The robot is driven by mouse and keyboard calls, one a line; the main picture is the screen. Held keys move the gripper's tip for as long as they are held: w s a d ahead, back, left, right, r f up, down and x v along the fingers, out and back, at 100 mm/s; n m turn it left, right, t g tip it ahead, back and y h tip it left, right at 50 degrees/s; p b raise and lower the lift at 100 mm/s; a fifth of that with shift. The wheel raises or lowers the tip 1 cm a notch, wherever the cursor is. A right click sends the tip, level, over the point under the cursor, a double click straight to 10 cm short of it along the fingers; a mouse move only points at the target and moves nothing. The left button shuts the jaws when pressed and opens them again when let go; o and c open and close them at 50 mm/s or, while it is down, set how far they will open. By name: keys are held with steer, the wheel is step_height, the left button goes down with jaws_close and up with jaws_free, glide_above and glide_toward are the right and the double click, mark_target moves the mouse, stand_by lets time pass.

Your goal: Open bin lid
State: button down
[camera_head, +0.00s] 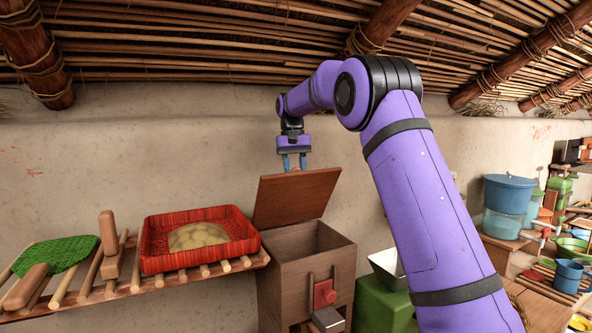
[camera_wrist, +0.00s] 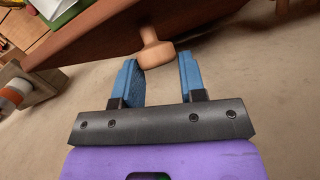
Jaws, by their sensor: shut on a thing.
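The wooden bin (camera_head: 290,278) stands below my arm, and its top is partly uncovered. Its brown lid (camera_head: 296,197) is raised and tilted above the opening, against the wall side. In the wrist view the lid (camera_wrist: 105,32) crosses the top, with a rounded wooden knob (camera_wrist: 155,50) on it. My gripper (camera_head: 293,163) is at the lid's upper edge. The knob itself is hidden in the head view.
A slatted wooden shelf with a red woven tray (camera_head: 152,263) of pale round food and a green mat (camera_head: 58,254) is at left. A red piece (camera_head: 324,293) is on the bin's front. A green box (camera_head: 383,303) stands right of the bin. Plastered wall lies behind.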

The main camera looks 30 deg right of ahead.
steer(key=shift+w+a+f, duration=0.25)
steer(key=shift+a+f, duration=0.05)
steer(key=shift+a, duration=0.1)
steer(key=c, duration=1.1)
jaws_free()
steer(key=o, duration=0.3)
steer(key=shift+w+a+f, duration=0.1)
steer(key=shift+w+a, duration=0.05)
steer(key=shift+o, duration=0.2)
steer(key=s+a+r, duration=0.1)
steer(key=s+r, duration=0.1)
steer(key=s, duration=0.6)
steer(key=s+a+r, duration=0.1)
steer(key=s+r, duration=0.2)
steer(key=s, duration=0.5)
steer(key=shift+a+r, duration=0.15)
steer(key=shift+a, duration=0.05)
